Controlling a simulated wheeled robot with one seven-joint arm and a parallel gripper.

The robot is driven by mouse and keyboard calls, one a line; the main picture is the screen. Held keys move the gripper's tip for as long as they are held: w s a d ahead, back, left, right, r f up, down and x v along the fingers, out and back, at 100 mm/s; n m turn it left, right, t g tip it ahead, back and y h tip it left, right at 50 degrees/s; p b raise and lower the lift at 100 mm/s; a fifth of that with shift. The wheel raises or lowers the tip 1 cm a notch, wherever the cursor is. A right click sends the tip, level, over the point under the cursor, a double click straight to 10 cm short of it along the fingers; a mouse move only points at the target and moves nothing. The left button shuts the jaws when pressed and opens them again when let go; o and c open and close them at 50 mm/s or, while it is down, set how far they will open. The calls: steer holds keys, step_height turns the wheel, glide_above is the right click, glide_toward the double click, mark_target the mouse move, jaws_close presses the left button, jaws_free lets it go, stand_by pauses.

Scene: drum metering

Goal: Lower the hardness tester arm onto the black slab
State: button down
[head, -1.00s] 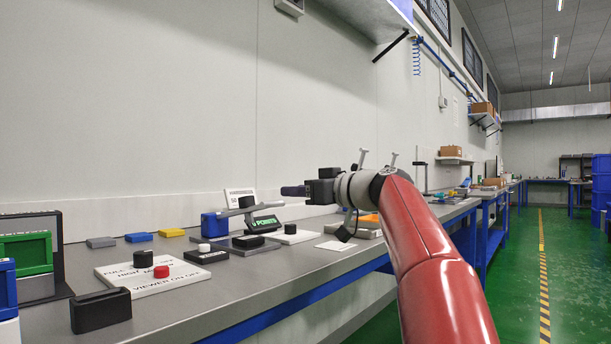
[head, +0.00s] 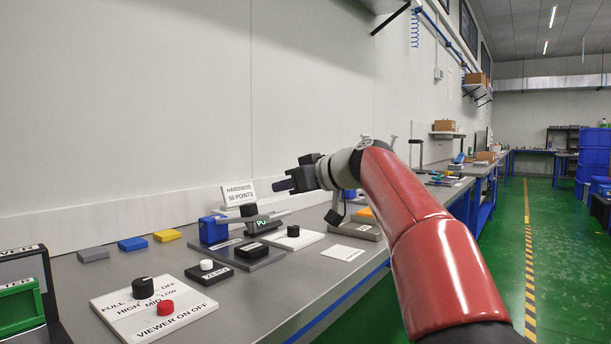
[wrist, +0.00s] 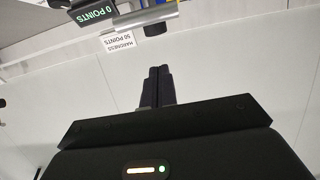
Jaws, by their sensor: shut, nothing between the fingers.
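The hardness tester stands on the bench in the head view, with a blue block (head: 212,231) at its left end. Its grey arm (head: 232,218) runs rightward, carries a black knob (head: 248,210) and is raised clear of the slab. The black slab (head: 251,250) lies below it on a dark grey plate (head: 262,262). The display (head: 262,227) is partly covered by the arm; in the wrist view the display (wrist: 92,14) reads 0 POINTS. My gripper (head: 282,185) is shut and empty, above and right of the knob in the picture. Its fingers (wrist: 157,86) show together in the wrist view.
A sign (head: 239,193) reading HARDNESS 50 POINTS stands behind the tester. A ZERO box (head: 209,273) with a white button and a white knob panel (head: 155,305) are in front. A white plate with a knob (head: 293,237) lies right. Coloured blocks (head: 132,243) lie left.

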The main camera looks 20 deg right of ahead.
steer(key=shift+f+b, duration=0.6)
steer(key=shift+f, duration=1.4)
